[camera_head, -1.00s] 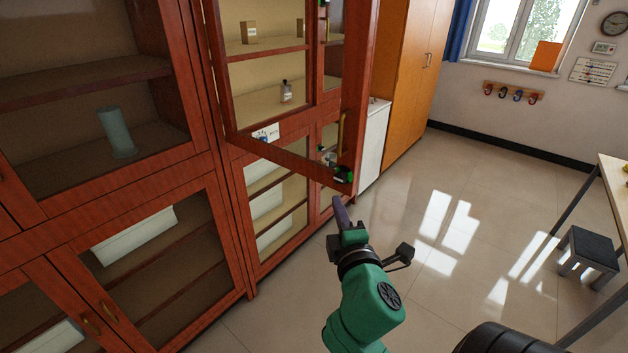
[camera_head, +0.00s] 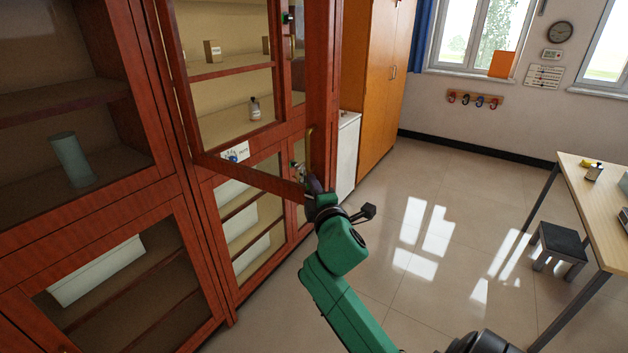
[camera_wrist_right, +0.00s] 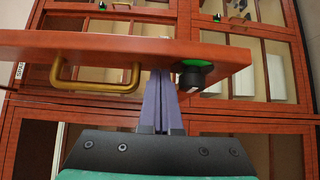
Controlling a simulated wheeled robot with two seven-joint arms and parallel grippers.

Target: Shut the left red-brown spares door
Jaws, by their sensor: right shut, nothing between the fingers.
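The red-brown spares door (camera_head: 322,90) with a glass pane stands open from the upper cabinet in the head view. A white label (camera_head: 236,153) is on its lower rail. In the wrist view the door (camera_wrist_right: 110,48) crosses the picture, with a brass handle (camera_wrist_right: 95,86) and a green-and-black fitting (camera_wrist_right: 197,74). My right gripper (camera_head: 314,187) is at the door's lower free corner. In the wrist view its closed purple fingers (camera_wrist_right: 160,85) reach the door between handle and fitting; contact cannot be told for certain. My left gripper is out of view.
Red-brown cabinets with glass doors (camera_head: 85,240) fill the left. An orange-brown wardrobe (camera_head: 377,90) and a white unit (camera_head: 346,150) stand behind the door. A table (camera_head: 590,205) and a grey stool (camera_head: 560,245) are at right. The floor between is clear.

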